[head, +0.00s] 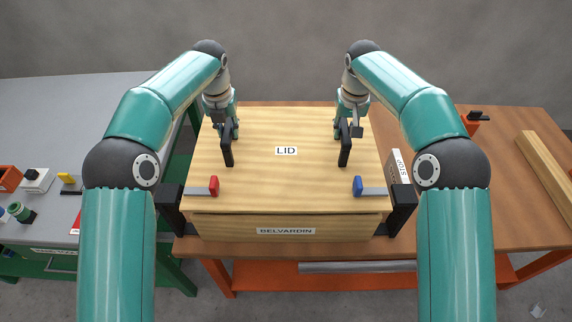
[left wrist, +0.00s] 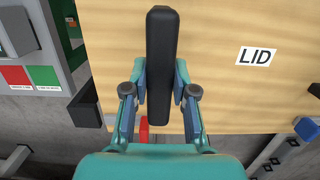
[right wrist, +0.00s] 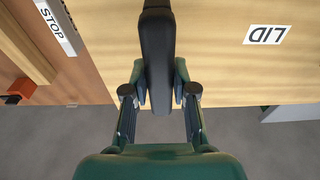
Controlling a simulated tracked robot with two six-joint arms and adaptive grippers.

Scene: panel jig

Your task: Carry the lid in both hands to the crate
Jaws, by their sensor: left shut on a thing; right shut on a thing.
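The lid (head: 286,180) is a flat light-wood panel with a LID label and two black bar handles. It lies level above the wooden crate (head: 208,227), covering its top; I cannot tell whether it rests on it or hovers. The crate's front carries a name label. My left gripper (head: 228,135) is shut on the left handle (head: 228,154), seen between its fingers in the left wrist view (left wrist: 160,60). My right gripper (head: 346,132) is shut on the right handle (head: 344,154), also in the right wrist view (right wrist: 157,50). The crate's inside is hidden.
A red-tipped clamp (head: 214,186) and a blue-tipped clamp (head: 358,186) show at the lid's front corners, by black side brackets (head: 402,210). A STOP-labelled block (head: 398,168) is right of the lid. The brown table (head: 470,200) has free room right; a grey bench (head: 90,105) stands left.

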